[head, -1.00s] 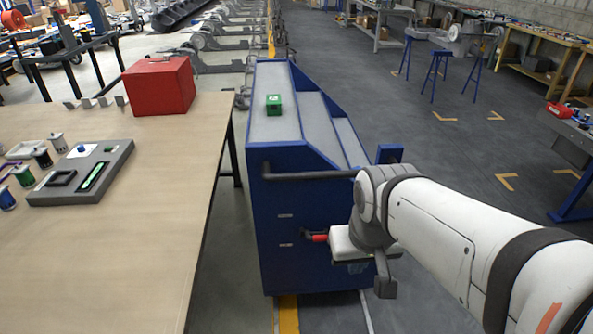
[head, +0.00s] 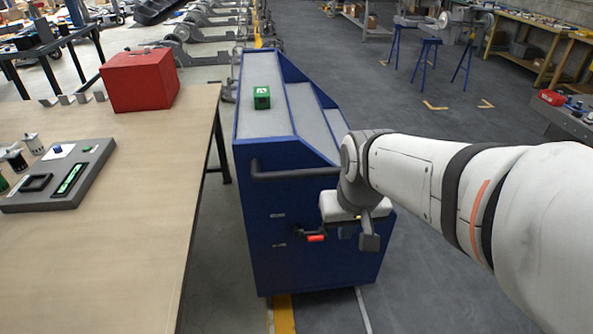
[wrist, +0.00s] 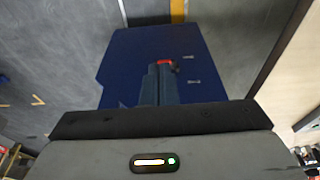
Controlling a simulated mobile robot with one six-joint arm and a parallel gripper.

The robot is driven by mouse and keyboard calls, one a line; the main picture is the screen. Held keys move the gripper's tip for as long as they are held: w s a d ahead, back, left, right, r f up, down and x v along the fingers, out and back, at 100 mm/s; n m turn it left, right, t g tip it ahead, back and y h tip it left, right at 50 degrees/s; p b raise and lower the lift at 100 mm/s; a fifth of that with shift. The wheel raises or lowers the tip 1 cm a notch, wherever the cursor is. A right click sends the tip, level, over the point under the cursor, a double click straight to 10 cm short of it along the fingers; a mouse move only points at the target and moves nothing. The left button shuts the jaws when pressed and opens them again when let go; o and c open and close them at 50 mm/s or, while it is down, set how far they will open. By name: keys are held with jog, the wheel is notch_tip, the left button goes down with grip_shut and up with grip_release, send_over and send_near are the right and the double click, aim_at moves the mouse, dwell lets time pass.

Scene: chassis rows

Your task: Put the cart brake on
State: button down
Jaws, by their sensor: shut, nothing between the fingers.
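The blue cart (head: 315,262) stands beside the table, its end panel towards me. A small lever with a red grip (head: 316,238) sits on a dark mount on that panel. In the wrist view the red grip (wrist: 164,62) shows just past my fingertips. My gripper (head: 344,233) is at the panel, just right of the red grip, with its white body above. In the wrist view my gripper (wrist: 160,70) has its dark fingers together and nothing held. Whether the fingertips touch the lever I cannot tell.
A dark handle bar (head: 295,173) crosses the cart above the lever. A green box (head: 261,97) lies on the cart's top shelf. The wooden table (head: 130,215) is at left, with a red box (head: 140,80) and a grey tray (head: 95,168). Open floor lies at right.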

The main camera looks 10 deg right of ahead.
jog(key=b, duration=0.8)
send_over(316, 237)
jog(key=s, duration=0.3)
jog(key=s+x, duration=0.3)
jog(key=x, duration=1.2)
jog(key=shift+f+t, duration=0.3)
jog(key=shift+f, duration=0.3)
jog(key=shift+s, duration=0.15)
jog(key=x, duration=0.4)
jog(key=b+x, duration=0.1)
jog(key=x, duration=0.8)
jog(key=shift+s+f+b, duration=0.1)
jog(key=shift+s+b, duration=0.25)
jog(key=shift+s, duration=0.1)
jog(key=shift+f, duration=0.45)
jog(key=shift+s+d+f+b, duration=0.2)
jog(key=shift+d+f+b, duration=0.1)
jog(key=shift+b, duration=0.2)
jog(key=shift+s+a+t, duration=0.1)
jog(key=shift+a+t, duration=0.1)
jog(key=shift+t, duration=0.2)
jog(key=shift+s+a+f+b, duration=0.1)
jog(key=shift+b, duration=0.2)
